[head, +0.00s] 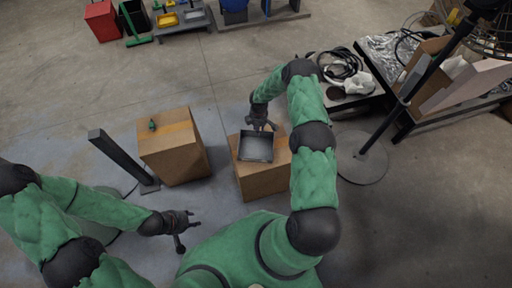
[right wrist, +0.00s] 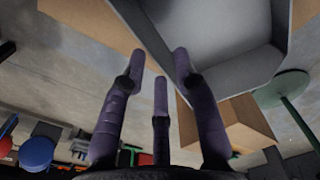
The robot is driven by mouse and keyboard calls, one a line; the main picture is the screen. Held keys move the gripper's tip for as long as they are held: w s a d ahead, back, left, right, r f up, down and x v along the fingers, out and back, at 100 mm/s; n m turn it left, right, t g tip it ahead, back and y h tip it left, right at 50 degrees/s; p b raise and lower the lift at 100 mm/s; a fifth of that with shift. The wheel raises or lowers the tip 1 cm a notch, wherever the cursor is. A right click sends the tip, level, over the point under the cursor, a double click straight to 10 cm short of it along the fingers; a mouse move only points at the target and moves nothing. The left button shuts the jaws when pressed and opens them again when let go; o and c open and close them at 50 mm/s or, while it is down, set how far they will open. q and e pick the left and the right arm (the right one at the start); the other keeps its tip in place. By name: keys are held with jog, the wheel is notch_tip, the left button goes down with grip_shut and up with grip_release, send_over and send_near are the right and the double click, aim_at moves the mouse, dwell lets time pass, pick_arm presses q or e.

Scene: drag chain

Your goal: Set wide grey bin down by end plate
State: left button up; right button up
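The wide grey bin (head: 256,147) sits on the top of a cardboard box in the middle of the head view, and it fills the upper right of the right wrist view (right wrist: 235,60). My right gripper (head: 264,123) is at the bin's far edge. In the right wrist view its fingers (right wrist: 160,62) are spread around the bin's rim, and I cannot tell whether they touch it. A small dark green part (head: 152,125) lies on the other cardboard box; I cannot tell whether it is the end plate. My left gripper (head: 186,232) is empty, its fingers spread, low in the head view.
The bin's cardboard box (head: 262,183) stands right of a taller cardboard box (head: 181,158). A dark post (head: 122,160) stands left of them. A cluttered table (head: 385,60) and a stand with a round base (head: 362,158) are at the right.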

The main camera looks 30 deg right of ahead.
aim_at(257, 137)
jog(key=shift+w+a+f+b, duration=0.1)
jog(key=shift+f+b, duration=0.35)
jog(key=shift+f, duration=0.95)
jog(key=shift+w+a+f+b, duration=0.1)
jog(key=shift+f+b, duration=0.35)
jog(key=shift+f, duration=0.9)
grip_shut()
